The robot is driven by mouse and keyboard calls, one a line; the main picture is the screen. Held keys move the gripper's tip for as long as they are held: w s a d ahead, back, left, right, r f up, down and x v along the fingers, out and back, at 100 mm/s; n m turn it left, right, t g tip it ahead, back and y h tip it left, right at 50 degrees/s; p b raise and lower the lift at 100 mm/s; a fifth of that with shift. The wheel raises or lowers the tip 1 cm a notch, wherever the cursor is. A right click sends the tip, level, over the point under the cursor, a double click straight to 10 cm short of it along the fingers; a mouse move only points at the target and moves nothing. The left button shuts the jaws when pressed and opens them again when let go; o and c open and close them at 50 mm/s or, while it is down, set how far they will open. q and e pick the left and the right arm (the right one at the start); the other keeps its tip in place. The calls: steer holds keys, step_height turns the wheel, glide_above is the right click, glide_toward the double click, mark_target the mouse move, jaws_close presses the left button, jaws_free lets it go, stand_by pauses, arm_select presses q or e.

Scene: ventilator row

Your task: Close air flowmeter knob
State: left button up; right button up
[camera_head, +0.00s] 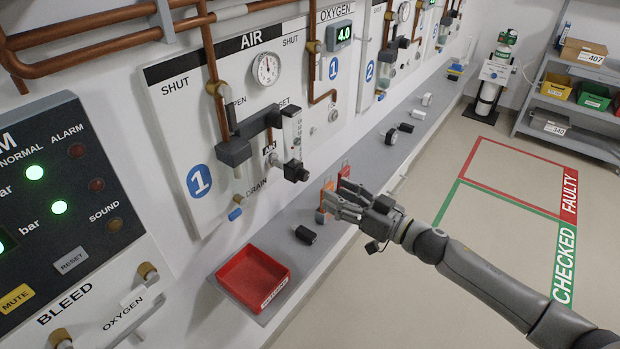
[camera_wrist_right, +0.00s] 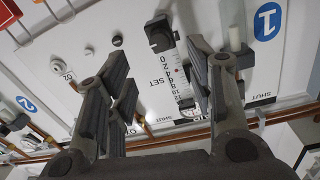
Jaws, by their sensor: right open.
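The air flowmeter (camera_head: 292,132) is a clear upright tube on the panel marked AIR. Its black knob (camera_head: 295,171) sits at the lower end. In the right wrist view, which looks upside down, a flowmeter scale (camera_wrist_right: 183,88) with a black knob (camera_wrist_right: 159,34) shows between the fingers. My right gripper (camera_head: 338,200) is below and to the right of the knob, over the grey shelf, apart from it. It is open, and its spread fingers also show in the right wrist view (camera_wrist_right: 155,85). Nothing is between them. My left gripper is not in view.
A red tray (camera_head: 252,281) and small black parts (camera_head: 305,235) lie on the grey shelf (camera_head: 340,165). Copper pipes (camera_head: 214,80) and a gauge (camera_head: 266,68) are above the flowmeter.

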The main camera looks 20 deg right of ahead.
mark_target(306, 178)
steer(key=p+x, duration=0.2)
steer(key=x, duration=0.7)
steer(key=shift+w, duration=0.1)
steer(key=c, duration=1)
steer(key=shift+c, duration=0.2)
steer(key=shift+n, duration=0.3)
